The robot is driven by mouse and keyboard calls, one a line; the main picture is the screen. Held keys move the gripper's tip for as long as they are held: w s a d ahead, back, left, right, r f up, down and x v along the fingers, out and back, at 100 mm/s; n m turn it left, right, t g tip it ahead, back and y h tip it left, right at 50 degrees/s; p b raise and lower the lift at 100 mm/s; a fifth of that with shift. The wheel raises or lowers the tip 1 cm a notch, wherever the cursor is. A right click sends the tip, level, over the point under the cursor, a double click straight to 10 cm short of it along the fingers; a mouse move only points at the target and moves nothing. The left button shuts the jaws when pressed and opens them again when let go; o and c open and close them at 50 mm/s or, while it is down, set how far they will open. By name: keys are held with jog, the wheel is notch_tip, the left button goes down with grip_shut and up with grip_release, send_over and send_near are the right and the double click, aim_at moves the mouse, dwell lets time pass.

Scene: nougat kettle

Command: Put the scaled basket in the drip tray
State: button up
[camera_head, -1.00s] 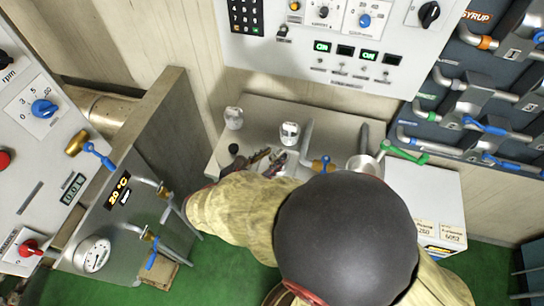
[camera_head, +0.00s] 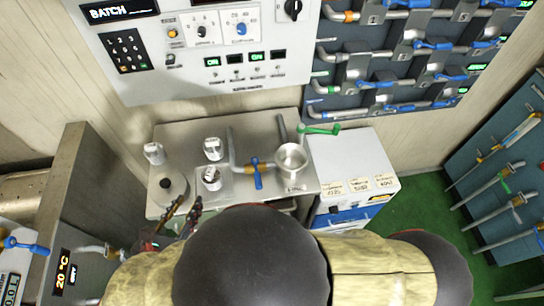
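My gripper (camera_head: 189,203) is low at the front left of the metal counter (camera_head: 265,128). Its two dark fingers are apart, with nothing visible between them. A small metal canister (camera_head: 211,178) stands on a pale square plate just beyond the fingertips, apart from them. Similar canisters stand behind it (camera_head: 213,148) and at the left (camera_head: 154,153). I cannot tell which is the scaled basket. I cannot identify the drip tray with certainty; my arm covers the counter's front.
A blue-handled valve (camera_head: 257,172) and a metal bowl (camera_head: 291,158) stand to the right. A white cabinet (camera_head: 350,160) adjoins the counter. Green floor (camera_head: 425,195) is clear at right.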

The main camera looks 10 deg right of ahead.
jog(key=w+d+r+m+g, duration=0.2)
jog(key=d+r+m+g, duration=0.15)
jog(key=d+m, duration=0.5)
jog(key=w+d+r+m+g, duration=0.1)
jog(key=d+r+m+g, duration=0.3)
jog(key=d, duration=0.7)
jog(key=s+d+r+m+y, duration=0.3)
jog(key=d+m, duration=0.3)
jog(key=m, duration=0.3)
jog(key=s+d+r+m+t+y, duration=0.1)
jog(key=s+d+r+m+y, duration=0.2)
jog(key=d+r+m, duration=0.3)
jog(key=d+m, duration=0.1)
jog(key=m, duration=0.2)
jog(key=shift+s+d, duration=0.15)
jog(key=shift+s, duration=0.1)
